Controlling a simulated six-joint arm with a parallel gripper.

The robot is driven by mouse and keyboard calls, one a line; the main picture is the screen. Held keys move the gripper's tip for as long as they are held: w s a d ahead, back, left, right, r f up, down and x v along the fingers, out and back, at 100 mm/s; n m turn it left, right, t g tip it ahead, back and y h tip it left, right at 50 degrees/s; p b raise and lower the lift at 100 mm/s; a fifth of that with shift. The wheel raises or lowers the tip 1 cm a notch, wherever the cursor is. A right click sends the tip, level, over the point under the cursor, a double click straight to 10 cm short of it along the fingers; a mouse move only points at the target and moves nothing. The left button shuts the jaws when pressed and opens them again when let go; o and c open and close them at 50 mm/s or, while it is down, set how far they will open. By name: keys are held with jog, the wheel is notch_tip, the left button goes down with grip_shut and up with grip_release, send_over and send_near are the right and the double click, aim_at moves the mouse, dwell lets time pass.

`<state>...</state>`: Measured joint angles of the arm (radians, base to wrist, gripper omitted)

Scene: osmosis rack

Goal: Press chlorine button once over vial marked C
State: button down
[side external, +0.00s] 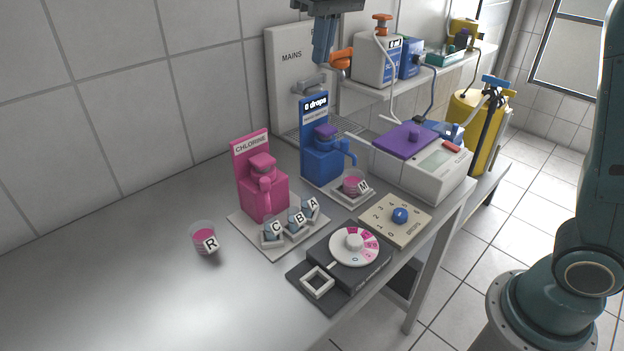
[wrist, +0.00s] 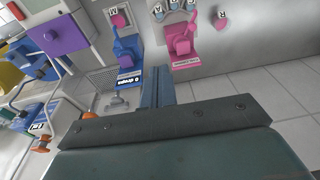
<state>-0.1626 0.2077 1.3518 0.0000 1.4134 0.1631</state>
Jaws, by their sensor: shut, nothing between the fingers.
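The pink chlorine dispenser (side external: 261,200) stands on a pale tray, with its rounded button (side external: 262,162) on top and a CHLORINE label behind. Small vials marked C (side external: 274,231), B (side external: 296,220) and A (side external: 310,207) sit in a row in front of it; which one is under its spout I cannot tell. The dispenser also shows in the wrist view (wrist: 183,45), with the vials at the top edge. My gripper (side external: 322,58) is shut and empty, high above the back of the bench, up and right of the dispenser. Its shut fingers show in the wrist view (wrist: 157,85).
A blue dispenser (side external: 320,160) reading 0 drops stands right of the pink one, with cup M (side external: 354,184) before it. Cup R (side external: 204,238) stands left. A dial unit (side external: 350,250), a knob panel (side external: 396,218) and a purple-lidded meter (side external: 425,165) lie right. The left bench is clear.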

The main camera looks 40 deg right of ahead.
jog(key=g, duration=0.2)
send_over(261, 158)
jog(key=s, duration=0.1)
notch_tip(261, 158, down, 5)
jog(key=shift+w+f, duration=0.45)
jog(key=shift+f, duration=0.3)
jog(key=shift+f, duration=0.2)
jog(key=shift+f, duration=6.85)
